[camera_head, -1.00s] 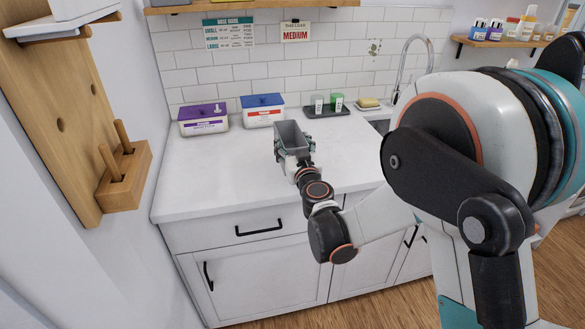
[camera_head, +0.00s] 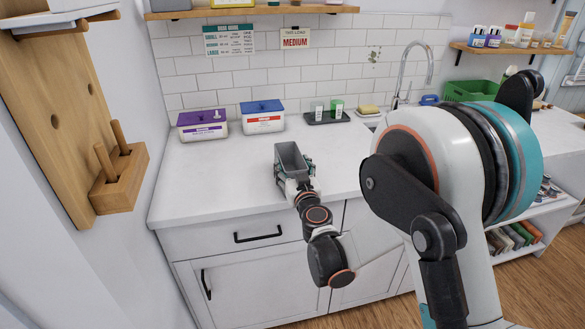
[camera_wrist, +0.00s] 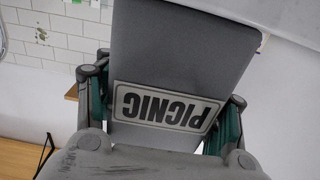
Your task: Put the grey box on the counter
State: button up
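The grey box (camera_head: 291,156) is open-topped and upright, over the white counter (camera_head: 215,175) near its front edge in the head view. My gripper (camera_head: 294,178) is at its near side, with a finger on either side of the box. In the wrist view the box (camera_wrist: 185,50) fills the middle, its "PICNIC" label upside down, between the two fingers of my gripper (camera_wrist: 160,110). The gripper looks shut on the box. I cannot tell whether the box's bottom touches the counter.
A purple-lidded tub (camera_head: 203,125) and a blue-lidded tub (camera_head: 263,117) stand at the back of the counter. A dark tray (camera_head: 326,118) with small containers is right of them, near the faucet (camera_head: 405,70). Counter left of the box is clear. A green basket (camera_head: 470,91) sits farther right.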

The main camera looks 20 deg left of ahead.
jog(key=shift+o, duration=1)
